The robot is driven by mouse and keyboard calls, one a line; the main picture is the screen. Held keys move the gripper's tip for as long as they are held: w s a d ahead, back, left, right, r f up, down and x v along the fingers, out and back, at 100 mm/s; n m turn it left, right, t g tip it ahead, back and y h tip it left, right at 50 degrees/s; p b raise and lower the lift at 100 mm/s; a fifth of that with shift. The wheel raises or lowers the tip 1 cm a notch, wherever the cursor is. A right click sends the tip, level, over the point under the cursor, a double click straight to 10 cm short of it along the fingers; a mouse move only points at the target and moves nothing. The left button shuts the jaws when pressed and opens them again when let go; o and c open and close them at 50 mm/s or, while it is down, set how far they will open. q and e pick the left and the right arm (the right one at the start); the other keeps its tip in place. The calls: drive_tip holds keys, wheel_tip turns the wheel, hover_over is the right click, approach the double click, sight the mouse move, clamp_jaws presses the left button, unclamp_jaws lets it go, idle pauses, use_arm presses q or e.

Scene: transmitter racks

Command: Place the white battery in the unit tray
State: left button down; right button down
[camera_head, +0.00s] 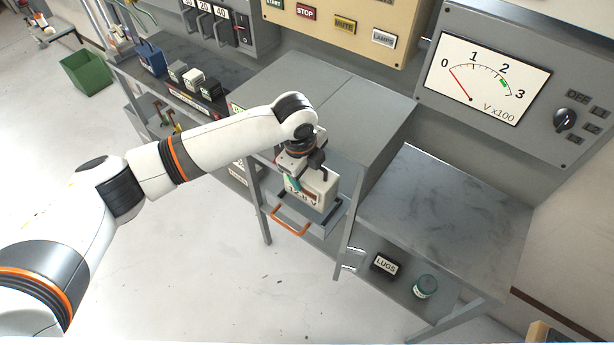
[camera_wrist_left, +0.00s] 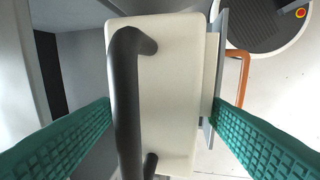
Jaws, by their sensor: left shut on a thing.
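The white battery (camera_head: 322,188) has a dark handle and a printed front label; it also fills the middle of the left wrist view (camera_wrist_left: 175,75), its handle running along its top. My left gripper (camera_head: 296,182) is shut on the battery, with a green finger on each side in the left wrist view. The unit tray (camera_head: 336,217), grey with an orange front handle (camera_head: 290,222), extends from the grey cabinet. The battery is upright over the tray. I cannot tell whether its bottom touches the tray; the arm and battery hide much of it. My right gripper is not in view.
The cabinet top (camera_head: 318,92) stands close behind my left arm. A grey table (camera_head: 445,215) is to the right, with a LUGS box (camera_head: 385,263) and a green-lidded jar (camera_head: 425,287) on its lower shelf. Small batteries (camera_head: 193,79) stand on the left bench. The floor at front left is clear.

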sight(306, 175)
use_arm(q)
wheel_tip(306, 175, down, 3)
drive_tip(key=shift+r+p, duration=0.1)
drive_tip(key=shift+p, duration=0.25)
drive_tip(key=shift+f, duration=0.25)
drive_tip(key=c, duration=0.7)
unclamp_jaws()
drive_tip(key=shift+f, duration=0.2)
drive_tip(key=o, duration=0.5)
drive_tip(key=shift+s, duration=0.1)
drive_tip(key=shift+r, duration=0.1)
drive_tip(key=r, duration=0.3)
drive_tip(key=s+a+r+b, duration=0.1)
drive_tip(key=r, duration=0.3)
drive_tip(key=r+b, duration=0.1)
drive_tip(key=r, duration=0.2)
drive_tip(key=shift+s+a+r, duration=0.15)
drive_tip(key=shift+s+r, duration=0.15)
drive_tip(key=shift+r, duration=0.1)
drive_tip(key=shift+s+r, duration=0.1)
drive_tip(key=shift+r, duration=0.45)
